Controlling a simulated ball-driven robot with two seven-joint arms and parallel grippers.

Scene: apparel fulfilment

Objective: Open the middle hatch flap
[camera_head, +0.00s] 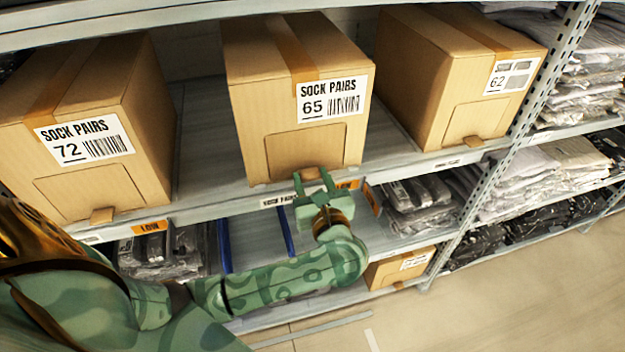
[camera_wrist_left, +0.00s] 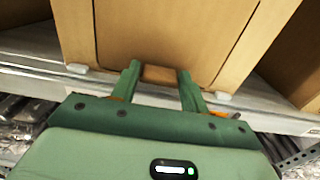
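The middle box (camera_head: 250,100) is a brown carton labelled SOCK PAIRS 65 on the shelf. Its hatch flap (camera_head: 306,148) is a cut panel low on the front face, lying flush and closed. In the left wrist view the flap (camera_wrist_left: 170,35) shows close up, with a small brown tab (camera_wrist_left: 159,74) at its bottom edge. My left gripper (camera_head: 314,176) is at the flap's lower edge. In the wrist view its two fingers (camera_wrist_left: 158,78) stand apart on either side of the tab; I cannot tell whether they touch it. My right gripper is not in view.
A SOCK PAIRS 72 box (camera_head: 150,95) stands at left and a box marked 62 (camera_head: 420,80) at right, both with closed flaps. The shelf's front edge (camera_head: 220,200) runs beneath. Bagged garments (camera_head: 415,192) lie on the shelf below. A perforated upright (camera_head: 540,75) stands at right.

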